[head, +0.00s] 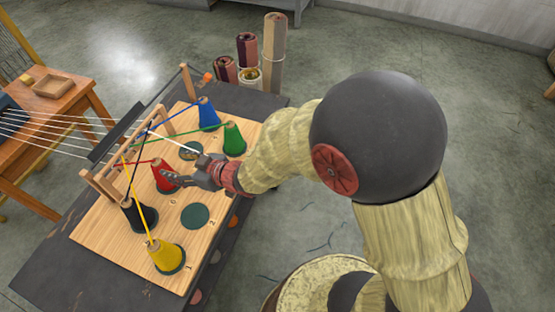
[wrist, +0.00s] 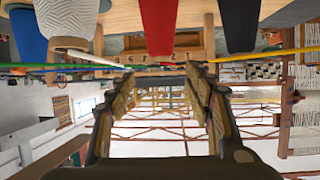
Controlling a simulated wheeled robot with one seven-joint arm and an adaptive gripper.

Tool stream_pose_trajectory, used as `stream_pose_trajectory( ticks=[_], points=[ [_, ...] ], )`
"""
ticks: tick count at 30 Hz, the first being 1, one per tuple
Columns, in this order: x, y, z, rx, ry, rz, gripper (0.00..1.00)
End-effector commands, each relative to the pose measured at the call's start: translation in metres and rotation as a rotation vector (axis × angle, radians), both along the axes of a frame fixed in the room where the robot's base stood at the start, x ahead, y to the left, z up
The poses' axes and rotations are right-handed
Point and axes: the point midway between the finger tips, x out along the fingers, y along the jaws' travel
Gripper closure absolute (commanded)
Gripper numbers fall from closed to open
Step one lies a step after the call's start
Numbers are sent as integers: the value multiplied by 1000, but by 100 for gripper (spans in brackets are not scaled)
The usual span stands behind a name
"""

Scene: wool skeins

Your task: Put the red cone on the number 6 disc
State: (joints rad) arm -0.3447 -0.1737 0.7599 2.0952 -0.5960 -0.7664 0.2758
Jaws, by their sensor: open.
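The red cone (head: 162,174) stands on the wooden board (head: 118,250) in the head view, with a red thread running from it to the left. It also shows upside down at the top middle of the wrist view (wrist: 158,22). My gripper (head: 172,180) is open and empty, low over the board and close beside the red cone, on its right; I cannot tell whether they touch. Both fingers show in the wrist view (wrist: 157,82). A dark green disc marked 2 (head: 195,216) is bare. Another dark disc (head: 190,150) lies behind my gripper; I cannot read its number.
A blue cone (head: 208,115), green cone (head: 233,140), black cone (head: 137,216) and yellow cone (head: 166,257) stand around, with taut threads crossing the board. A cream cone (wrist: 68,22) shows in the wrist view. A wooden rack (head: 104,186) edges the board's left.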

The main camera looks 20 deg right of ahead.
Motion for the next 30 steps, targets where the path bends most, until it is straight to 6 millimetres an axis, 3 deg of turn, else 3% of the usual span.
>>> stream_pose_trajectory(
  ticks=[2,5,8,11,15,19,24,27,30],
  points=[
    [8,-14,12,-22,-5,-40,48],
    [21,-51,35,-85,5,-140,48],
    [25,-107,67,-163,41,-281,48],
    [11,-165,95,-226,107,-423,48],
    [-37,-232,128,-277,235,-587,48],
    [-102,-272,147,-289,377,-692,48],
    [-181,-289,158,-276,540,-748,48],
    [-211,-290,160,-269,601,-752,48],
    [-226,-289,160,-265,633,-752,48]
  ],
)
